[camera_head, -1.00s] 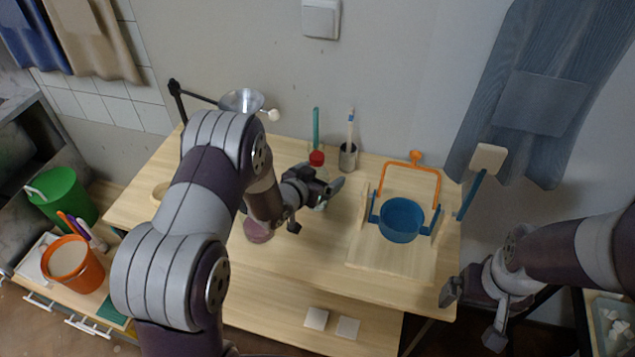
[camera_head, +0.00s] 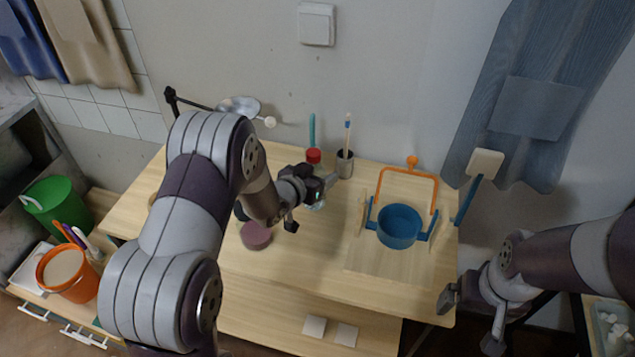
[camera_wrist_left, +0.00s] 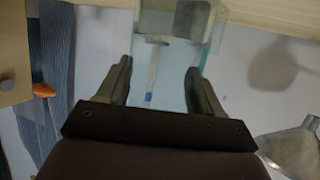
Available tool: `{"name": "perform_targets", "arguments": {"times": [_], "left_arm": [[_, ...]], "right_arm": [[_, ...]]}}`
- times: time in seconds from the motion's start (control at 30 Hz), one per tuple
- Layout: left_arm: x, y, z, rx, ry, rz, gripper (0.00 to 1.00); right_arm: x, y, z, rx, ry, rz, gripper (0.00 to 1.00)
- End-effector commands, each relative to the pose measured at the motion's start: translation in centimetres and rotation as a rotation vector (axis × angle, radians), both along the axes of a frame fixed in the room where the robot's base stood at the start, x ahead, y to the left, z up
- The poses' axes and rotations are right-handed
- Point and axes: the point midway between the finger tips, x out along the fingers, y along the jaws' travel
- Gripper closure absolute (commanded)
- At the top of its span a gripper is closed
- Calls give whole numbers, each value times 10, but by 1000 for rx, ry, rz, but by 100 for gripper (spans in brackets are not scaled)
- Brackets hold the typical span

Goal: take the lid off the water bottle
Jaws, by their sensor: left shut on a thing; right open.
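The water bottle (camera_head: 318,201) is pale and see-through and stands on the wooden table, partly hidden behind my left gripper. Its red lid (camera_head: 314,156) shows above that gripper, on top of the bottle. My left gripper (camera_head: 312,204) is shut on the bottle's body, below the lid. In the left wrist view the clear bottle (camera_wrist_left: 172,72) lies between the two fingers (camera_wrist_left: 160,88), and the lid is out of sight. My right gripper (camera_head: 470,320) is open and empty off the table's front right corner, well away from the bottle.
A blue pot (camera_head: 399,227) in a stand with an orange handle is to the right. A cup with a brush (camera_head: 345,163) stands close behind the bottle. A mauve pot (camera_head: 256,236) is left of my left gripper, and a metal funnel (camera_head: 240,105) is behind the arm.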

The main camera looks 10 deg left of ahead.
Motion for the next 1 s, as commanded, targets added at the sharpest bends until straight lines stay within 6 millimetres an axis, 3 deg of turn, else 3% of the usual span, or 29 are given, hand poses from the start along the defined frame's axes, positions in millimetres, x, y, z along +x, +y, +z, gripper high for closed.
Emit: {"name": "perform_targets", "arguments": {"times": [0.07,0.4,0.53,0.93,0.97,1.0], "left_arm": [[-3,-2,15,0,-5,-2,72],[-75,-39,62,0,-6,-4,72],[-94,-48,75,-1,-4,-4,72],[-104,-53,82,-1,-2,0,72],[-104,-53,81,-1,-2,0,44],[-104,-53,81,-1,-2,0,57]], "right_arm": [[0,0,-4,0,0,0,0],[0,0,-14,0,0,0,0],[0,0,-15,0,0,0,0],[0,0,-15,0,0,0,0],[0,0,-15,0,0,0,0],[0,0,-15,0,0,0,0]]}}
